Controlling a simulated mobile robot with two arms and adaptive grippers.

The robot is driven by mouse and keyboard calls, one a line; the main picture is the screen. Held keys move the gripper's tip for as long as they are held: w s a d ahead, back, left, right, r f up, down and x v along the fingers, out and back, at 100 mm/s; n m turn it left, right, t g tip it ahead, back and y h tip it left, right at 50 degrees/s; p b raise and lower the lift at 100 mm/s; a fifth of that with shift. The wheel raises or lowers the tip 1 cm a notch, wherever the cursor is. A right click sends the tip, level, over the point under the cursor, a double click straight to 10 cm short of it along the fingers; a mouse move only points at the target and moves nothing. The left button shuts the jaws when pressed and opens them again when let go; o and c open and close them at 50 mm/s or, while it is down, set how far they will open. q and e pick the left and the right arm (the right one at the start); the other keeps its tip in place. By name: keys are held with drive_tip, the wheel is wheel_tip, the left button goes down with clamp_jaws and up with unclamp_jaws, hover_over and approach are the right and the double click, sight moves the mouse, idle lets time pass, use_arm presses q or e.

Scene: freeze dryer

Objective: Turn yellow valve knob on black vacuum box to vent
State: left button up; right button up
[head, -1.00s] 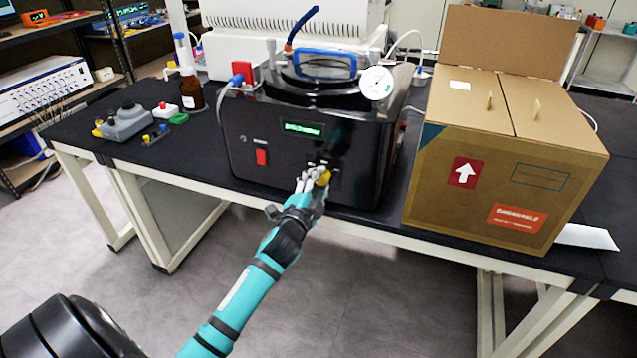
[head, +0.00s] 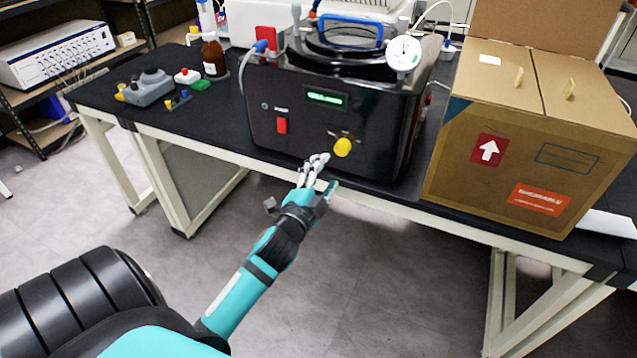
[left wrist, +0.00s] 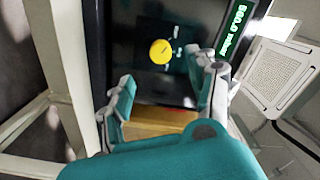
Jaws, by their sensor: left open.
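The yellow valve knob (head: 342,147) is on the lower right of the front of the black vacuum box (head: 290,105). It also shows in the left wrist view (left wrist: 160,52), beyond my fingers. My left gripper (head: 316,164) is open and empty, in front of the box, below and left of the knob and apart from it. In the left wrist view the fingers of the left gripper (left wrist: 165,100) are spread wide. A red switch (head: 282,125) and a lit green display (head: 326,97) are on the same front face. My right gripper is not in view.
A large cardboard box (head: 540,140) stands close on the right of the vacuum box. A grey controller (head: 148,88) and a brown bottle (head: 214,57) stand on the black table (head: 215,120) to the left. A round gauge (head: 404,53) sits at the vacuum box's top right.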

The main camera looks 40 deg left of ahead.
use_arm(q)
drive_tip(key=shift+v, duration=1.7)
drive_tip(key=s+d+f+n+g+h, duration=0.1)
drive_tip(key=s+d+f+g, duration=0.15)
drive_tip(key=f, duration=0.95)
drive_tip(key=s+d+f+n+g+h+p, duration=0.1)
drive_tip(key=s+d+f+n+g, duration=0.2)
drive_tip(key=f, duration=1)
drive_tip(key=s+d+f+g+h, duration=0.1)
drive_tip(key=s+f+g, duration=0.25)
drive_tip(key=f, duration=0.85)
drive_tip(key=s+d+f+n+g, duration=0.1)
drive_tip(key=s+f+g, duration=0.1)
drive_tip(key=s+f, duration=0.4)
drive_tip(key=s+d+f+n+g+h, duration=0.1)
drive_tip(key=s+f, duration=0.5)
drive_tip(key=s, duration=0.9)
drive_tip(key=s+d+f+n+g, duration=0.1)
drive_tip(key=s+d+f+g, duration=0.2)
drive_tip(key=s+f, duration=0.3)
drive_tip(key=s+g+p, duration=0.1)
drive_tip(key=s, duration=0.4)
drive_tip(key=shift+f, duration=0.35)
